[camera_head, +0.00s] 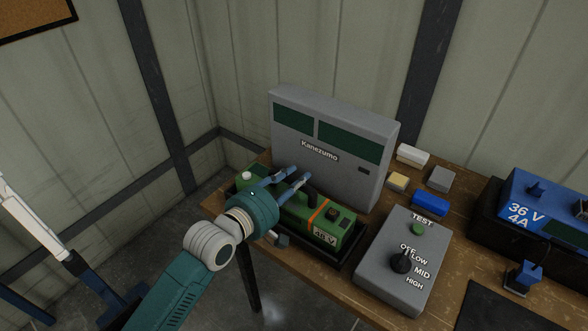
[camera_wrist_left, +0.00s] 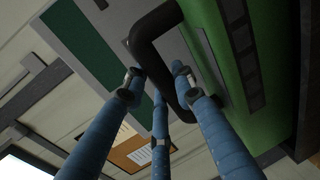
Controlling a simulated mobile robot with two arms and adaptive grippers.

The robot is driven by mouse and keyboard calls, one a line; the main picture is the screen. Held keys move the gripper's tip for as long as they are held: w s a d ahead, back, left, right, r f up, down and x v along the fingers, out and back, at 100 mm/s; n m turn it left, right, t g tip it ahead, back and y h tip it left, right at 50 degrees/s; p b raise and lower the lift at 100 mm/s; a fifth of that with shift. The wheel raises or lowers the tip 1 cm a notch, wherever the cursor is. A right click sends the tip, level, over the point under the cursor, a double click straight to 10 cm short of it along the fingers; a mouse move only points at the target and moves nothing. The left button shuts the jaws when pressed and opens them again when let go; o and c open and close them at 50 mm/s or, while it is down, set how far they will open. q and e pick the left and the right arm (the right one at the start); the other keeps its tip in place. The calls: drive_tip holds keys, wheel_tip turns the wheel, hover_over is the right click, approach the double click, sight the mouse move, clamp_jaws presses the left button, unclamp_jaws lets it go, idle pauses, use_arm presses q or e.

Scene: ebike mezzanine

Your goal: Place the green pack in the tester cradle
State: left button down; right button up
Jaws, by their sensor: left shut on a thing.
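The green pack (camera_head: 346,226), with an orange stripe and a "48 V" label, lies lengthwise in or just over the black tester cradle (camera_head: 349,261) in front of the grey Kanezumo tester. I cannot tell whether it is fully seated. My left gripper (camera_head: 296,178) reaches over the pack from the front left and hides its middle. In the left wrist view, the blue fingers (camera_wrist_left: 160,80) are shut on the pack's black handle (camera_wrist_left: 151,38), beside the pack's green side (camera_wrist_left: 232,95). My right gripper is not in view.
The grey Kanezumo cabinet (camera_head: 345,170) stands close behind the cradle. A grey control box (camera_head: 385,285) with a green TEST button and black dial stands to the right. Small boxes and a blue block (camera_head: 430,203) lie behind it. A blue 36 V charger (camera_head: 545,207) is at far right.

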use_arm(q)
drive_tip(key=shift+w+r, duration=0.2)
drive_tip(key=shift+r, duration=0.25)
drive_tip(key=c, duration=1.7)
unclamp_jaws()
drive_tip(key=shift+s+f, duration=0.2)
drive_tip(key=shift+f, duration=0.6)
drive_tip(key=shift+c, duration=0.2)
drive_tip(key=o, duration=0.3)
drive_tip(key=shift+o, duration=0.2)
drive_tip(key=shift+s+r, duration=0.15)
drive_tip(key=shift+s, duration=0.05)
